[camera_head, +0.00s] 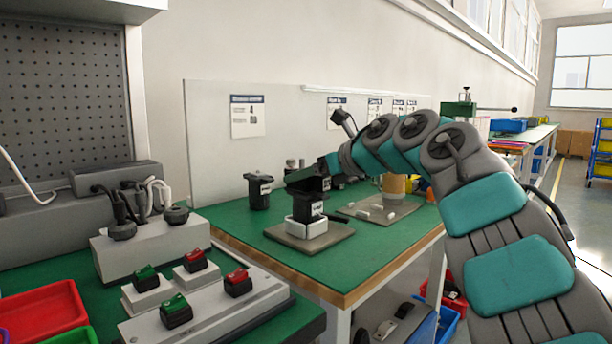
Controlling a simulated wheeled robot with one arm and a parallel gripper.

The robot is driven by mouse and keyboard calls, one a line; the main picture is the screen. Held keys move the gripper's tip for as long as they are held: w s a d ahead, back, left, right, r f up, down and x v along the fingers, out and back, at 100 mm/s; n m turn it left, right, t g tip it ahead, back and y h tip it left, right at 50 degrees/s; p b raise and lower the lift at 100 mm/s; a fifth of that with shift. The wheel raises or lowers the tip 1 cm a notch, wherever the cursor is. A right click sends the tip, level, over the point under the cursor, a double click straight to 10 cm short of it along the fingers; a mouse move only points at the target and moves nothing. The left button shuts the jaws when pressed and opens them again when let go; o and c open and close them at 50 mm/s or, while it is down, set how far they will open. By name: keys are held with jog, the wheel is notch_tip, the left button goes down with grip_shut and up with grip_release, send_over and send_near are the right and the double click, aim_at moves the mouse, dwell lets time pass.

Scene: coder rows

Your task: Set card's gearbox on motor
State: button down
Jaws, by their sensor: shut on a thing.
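My gripper (308,180) is at the end of my teal and grey arm, over the green bench. It is shut at the top of a dark, upright stack with a white label (317,208). The stack stands in or on a white square holder (306,228) on a grey plate (335,235). The gripper hides its top, so I cannot tell where the gearbox ends and the motor begins. Another dark labelled unit (258,194) stands apart to the left. A card (248,116) hangs on the white panel, its text too small to read.
Smaller dark parts stand behind the gripper. A second grey plate (398,212) with white blocks and a tan cylinder (393,186) lies to the right. Red and green switches (176,311) fill the near bench. Bare green bench lies around the plates.

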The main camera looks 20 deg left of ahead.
jog(key=shift+f, duration=0.3)
dwell(0.5)
grip_release()
jog(key=shift+d, duration=0.1)
jog(key=shift+s+d+r+b, duration=0.15)
jog(key=shift+s+d+b, duration=0.05)
jog(key=shift+d+b, duration=0.25)
jog(key=v, duration=0.6)
jog(key=shift+d+b, duration=0.25)
jog(key=shift+b, duration=0.15)
